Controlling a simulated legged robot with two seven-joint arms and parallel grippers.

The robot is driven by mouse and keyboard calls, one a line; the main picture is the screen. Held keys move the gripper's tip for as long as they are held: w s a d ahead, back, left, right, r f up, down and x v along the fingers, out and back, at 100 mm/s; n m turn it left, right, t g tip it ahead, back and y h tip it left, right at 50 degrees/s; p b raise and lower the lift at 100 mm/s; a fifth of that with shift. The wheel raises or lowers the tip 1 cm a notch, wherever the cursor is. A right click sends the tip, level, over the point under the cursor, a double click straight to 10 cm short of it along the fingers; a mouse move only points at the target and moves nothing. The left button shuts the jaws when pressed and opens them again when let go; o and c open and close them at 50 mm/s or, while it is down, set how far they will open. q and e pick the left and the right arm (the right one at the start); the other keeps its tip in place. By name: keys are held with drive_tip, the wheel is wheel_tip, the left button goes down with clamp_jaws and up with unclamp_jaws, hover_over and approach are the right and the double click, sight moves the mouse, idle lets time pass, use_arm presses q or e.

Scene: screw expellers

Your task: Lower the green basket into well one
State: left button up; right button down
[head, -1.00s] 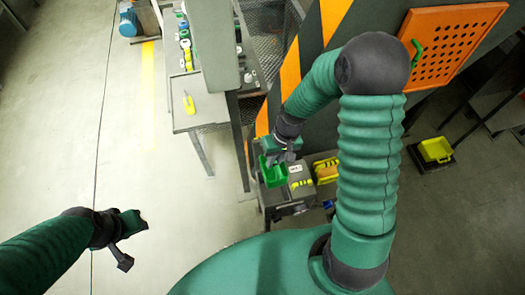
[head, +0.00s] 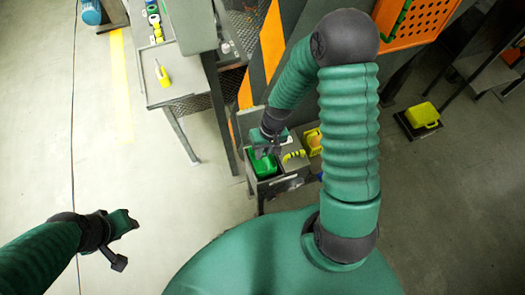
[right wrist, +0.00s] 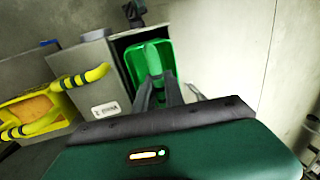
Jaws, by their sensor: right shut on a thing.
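The green basket (head: 264,167) hangs from my right gripper (head: 266,150), which is shut on its handle. In the right wrist view the green basket (right wrist: 164,48) shows its upright handle between the fingers (right wrist: 159,92). The basket is within the dark-rimmed opening of a grey well (right wrist: 121,46) at the left end of the grey stand. How deep it sits and whether it touches the bottom cannot be told. The gripper hides part of the basket. My left gripper (head: 122,240) is open and empty over bare floor at the left.
A yellow basket (right wrist: 38,108) with a yellow handle stands beside the well, past a labelled grey panel (right wrist: 103,90). A workbench (head: 170,85) with tools stands behind. A yellow container (head: 422,116) sits at the right. An orange perforated panel (head: 415,22) is behind my right arm.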

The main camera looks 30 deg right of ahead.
sight(263, 165)
drive_tip(key=f+b, duration=0.1)
drive_tip(key=f, duration=0.1)
drive_tip(key=f+b, duration=0.3)
drive_tip(key=f, duration=0.1)
drive_tip(key=shift+d+f, duration=0.25)
drive_tip(key=shift+f, duration=0.15)
drive_tip(key=shift+a+f+b, duration=0.15)
drive_tip(key=shift+f+b, duration=0.5)
drive_tip(key=shift+p, duration=0.3)
drive_tip(key=shift+f+b, duration=0.4)
drive_tip(key=shift+f, duration=0.3)
drive_tip(key=c, duration=1.3)
unclamp_jaws()
drive_tip(key=shift+c, duration=0.2)
